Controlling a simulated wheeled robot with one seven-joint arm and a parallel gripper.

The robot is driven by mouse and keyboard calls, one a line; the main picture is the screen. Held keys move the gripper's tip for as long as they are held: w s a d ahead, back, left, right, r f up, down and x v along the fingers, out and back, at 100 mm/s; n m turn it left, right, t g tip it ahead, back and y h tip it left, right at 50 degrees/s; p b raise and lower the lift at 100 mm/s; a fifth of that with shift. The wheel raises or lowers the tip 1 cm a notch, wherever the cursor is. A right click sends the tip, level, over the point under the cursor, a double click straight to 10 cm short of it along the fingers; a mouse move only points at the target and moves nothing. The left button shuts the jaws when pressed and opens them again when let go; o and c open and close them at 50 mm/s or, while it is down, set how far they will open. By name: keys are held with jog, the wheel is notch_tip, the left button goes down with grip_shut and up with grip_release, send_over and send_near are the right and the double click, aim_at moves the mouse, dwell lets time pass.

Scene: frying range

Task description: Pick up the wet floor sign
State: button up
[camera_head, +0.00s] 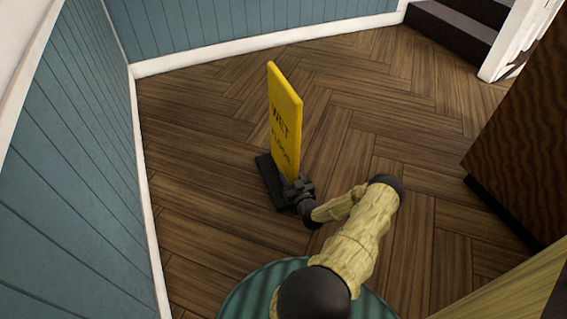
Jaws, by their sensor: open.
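The wet floor sign (286,118) is a yellow upright panel with dark lettering, standing on a black base (268,180) on the wooden floor. It shows near the middle of the head view. My gripper (291,188) is low at the sign's right side, close to the panel's lower edge and the base. The gripper is open. Its fingertips are small and dark against the base, so I cannot tell whether they touch the panel or lie around its edge. The gripper hides part of the base's right side.
Blue panelled walls with white skirting (270,39) stand at the left and back. Dark steps (450,30) are at the upper right. A dark wooden cabinet (520,140) stands at the right. The herringbone floor (390,100) around the sign is clear.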

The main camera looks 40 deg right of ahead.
jog(key=c, duration=1)
jog(key=shift+w+a, duration=0.1)
grip_shut()
jog(key=shift+d+r, duration=0.2)
